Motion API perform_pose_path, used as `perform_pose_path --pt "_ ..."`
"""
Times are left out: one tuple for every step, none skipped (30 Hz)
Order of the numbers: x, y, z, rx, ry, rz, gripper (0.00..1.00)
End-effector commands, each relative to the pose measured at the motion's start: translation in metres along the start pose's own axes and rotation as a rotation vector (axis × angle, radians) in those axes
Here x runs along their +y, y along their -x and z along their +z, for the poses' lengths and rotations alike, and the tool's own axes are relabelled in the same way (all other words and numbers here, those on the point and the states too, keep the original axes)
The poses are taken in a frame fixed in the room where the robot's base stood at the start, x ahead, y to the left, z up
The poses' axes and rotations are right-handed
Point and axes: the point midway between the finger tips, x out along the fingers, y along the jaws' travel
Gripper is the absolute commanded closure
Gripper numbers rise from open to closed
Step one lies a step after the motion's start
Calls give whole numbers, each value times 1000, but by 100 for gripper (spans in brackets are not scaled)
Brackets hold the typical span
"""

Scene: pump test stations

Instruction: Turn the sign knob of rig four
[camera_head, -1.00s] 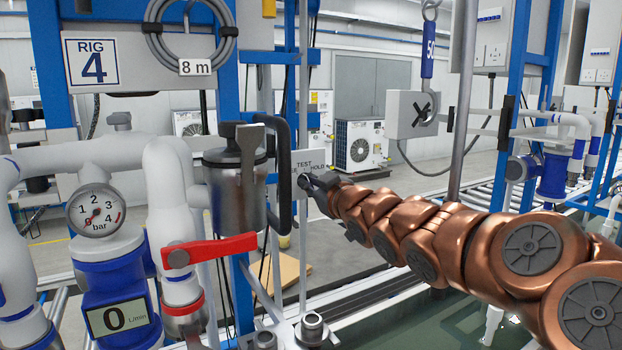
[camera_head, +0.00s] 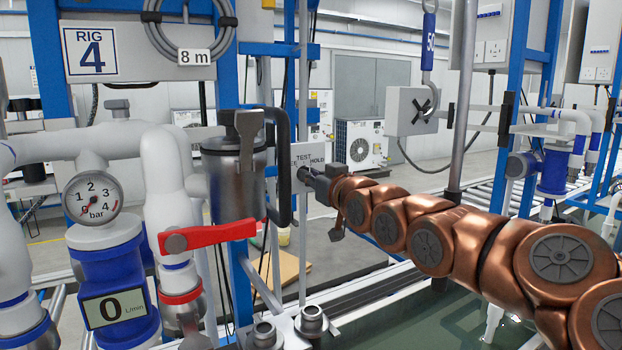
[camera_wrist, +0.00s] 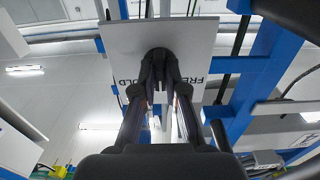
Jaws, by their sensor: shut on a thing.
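The white sign (camera_head: 318,135) of rig four stands on a blue post behind the metal canister, with "TEST" and "HOLD" readable and the other word partly hidden. In the wrist view the same sign (camera_wrist: 188,38) shows "FREE" and "HOLD" on either side of a dark knob (camera_wrist: 158,53). My gripper (camera_head: 303,174) reaches the sign's front from the right. Its two fingers in the wrist view (camera_wrist: 160,80) are shut on the knob. The fingertips cover much of the knob, so its pointing direction cannot be told.
The rig 4 plate (camera_head: 150,40), a pressure gauge (camera_head: 93,197), a red valve lever (camera_head: 207,236) and a metal canister (camera_head: 236,180) with a black handle stand left of my gripper. A grey vertical pole (camera_head: 462,100) rises behind my arm. Dark water (camera_head: 400,318) lies below.

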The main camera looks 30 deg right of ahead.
Motion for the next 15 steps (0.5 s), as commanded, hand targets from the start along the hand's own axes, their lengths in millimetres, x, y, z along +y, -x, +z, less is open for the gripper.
perform_pose_path --pt "-1 0 2 -5 0 -1 100" --pt "-1 0 2 -5 0 -1 100" --pt "-1 0 2 -5 0 -1 100" --pt "-1 0 2 -5 0 -1 100" --pt "-1 0 2 -5 0 -1 100" --pt "-1 0 2 -5 0 -1 100" --pt "-1 0 2 -5 0 -1 100" --pt "-1 0 2 -5 1 -1 86" --pt "-1 0 2 -5 1 -1 81" --pt "0 0 2 -4 1 -1 78" --pt "0 0 2 -4 1 -1 75" --pt "0 0 2 -3 1 -1 71" --pt "0 0 1 -3 1 -1 68" --pt "0 0 1 -3 1 -1 65" --pt "0 0 1 -2 1 0 64"
